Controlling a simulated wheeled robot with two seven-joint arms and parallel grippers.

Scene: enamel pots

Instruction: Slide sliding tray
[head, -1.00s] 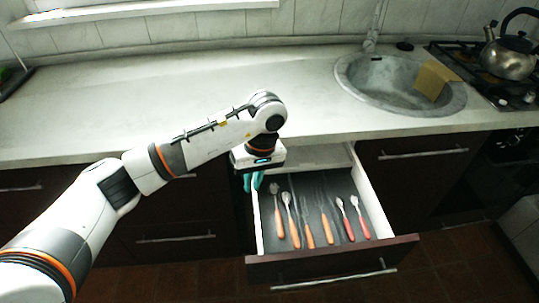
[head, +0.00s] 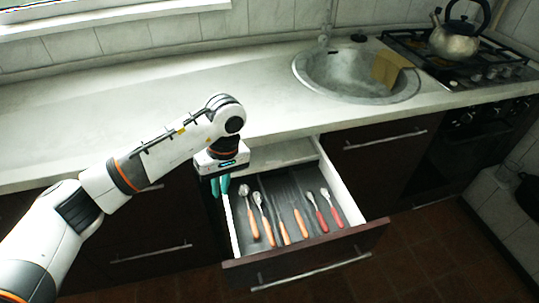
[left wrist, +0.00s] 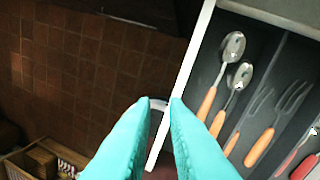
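A drawer stands pulled out under the counter, with a dark front (head: 310,255), pale side walls and a dark divided insert (head: 285,190) holding spoons and forks. A pale flat panel (head: 280,157) lies across its back; I cannot tell whether this is the sliding tray. My left gripper (head: 221,187) points down by the drawer's left wall. In the left wrist view its teal fingers (left wrist: 159,103) are a little apart, beside the pale wall (left wrist: 180,110). A small pale curved piece shows between the tips; I cannot tell what it is or whether they touch it. My right gripper is out of view.
The counter (head: 130,110) above is mostly clear, with a round sink (head: 335,80) holding a yellow-brown item (head: 390,66). A kettle (head: 455,38) stands on the stove at right. The floor in front is free. A wooden crate-like object (left wrist: 45,160) shows low in the wrist view.

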